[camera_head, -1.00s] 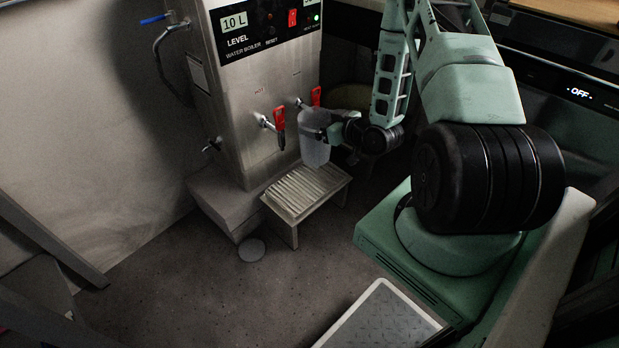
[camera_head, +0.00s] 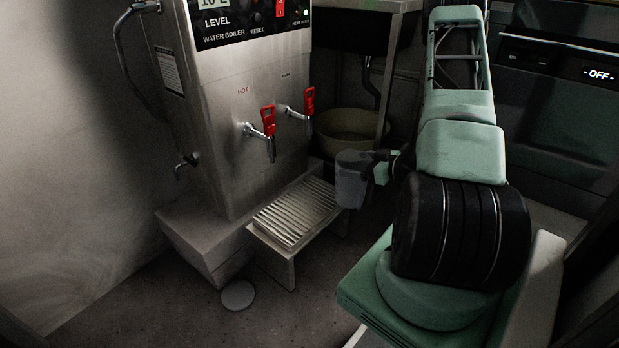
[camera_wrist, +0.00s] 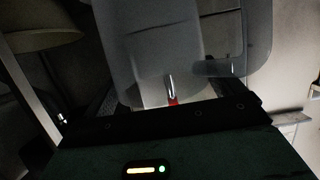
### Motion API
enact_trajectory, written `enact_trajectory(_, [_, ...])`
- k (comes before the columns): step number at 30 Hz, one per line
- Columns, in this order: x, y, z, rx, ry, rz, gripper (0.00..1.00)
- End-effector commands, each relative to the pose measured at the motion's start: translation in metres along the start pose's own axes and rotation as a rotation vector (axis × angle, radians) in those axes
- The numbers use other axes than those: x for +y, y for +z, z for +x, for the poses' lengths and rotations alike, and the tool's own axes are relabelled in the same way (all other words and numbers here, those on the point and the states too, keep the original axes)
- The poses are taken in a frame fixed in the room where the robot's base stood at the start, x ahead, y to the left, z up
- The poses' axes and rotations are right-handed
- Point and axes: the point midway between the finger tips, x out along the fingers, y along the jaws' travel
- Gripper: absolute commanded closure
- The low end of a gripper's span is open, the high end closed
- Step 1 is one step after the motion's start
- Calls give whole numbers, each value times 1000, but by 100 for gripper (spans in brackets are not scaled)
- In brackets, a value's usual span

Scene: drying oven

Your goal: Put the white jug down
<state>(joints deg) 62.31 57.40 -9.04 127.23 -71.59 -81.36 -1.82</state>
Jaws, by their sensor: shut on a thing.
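The white jug (camera_head: 351,181) hangs in the air to the right of the boiler's slatted drip stand in the head view, looking grey in the dim light. My gripper (camera_head: 381,168) is shut on it from the right. In the wrist view the jug (camera_wrist: 150,45) fills the upper middle, pale and translucent, held between the fingers of my gripper (camera_wrist: 170,100). The jug looks roughly upright in the head view. I cannot tell what it contains.
The steel water boiler (camera_head: 245,130) has two red-handled taps (camera_head: 268,120). The slatted drip stand (camera_head: 295,210) below them is empty. A round bowl (camera_head: 345,135) stands behind. A dark appliance panel reading OFF (camera_head: 597,75) is at right. A floor disc (camera_head: 238,295) lies before the boiler.

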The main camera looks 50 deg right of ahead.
Motion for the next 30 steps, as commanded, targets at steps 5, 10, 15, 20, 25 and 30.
enact_trajectory(5, [-1, -10, 47, 4, -4, -8, 44])
enact_trajectory(10, [-1, -23, 89, 5, -4, -7, 44])
enact_trajectory(15, [-1, -35, 124, 3, -1, -5, 44])
enact_trajectory(20, [0, -42, 140, 2, 0, -2, 44])
enact_trajectory(25, [0, -45, 150, 2, -1, -2, 44])
enact_trajectory(30, [0, -25, 161, 0, 0, 1, 44])
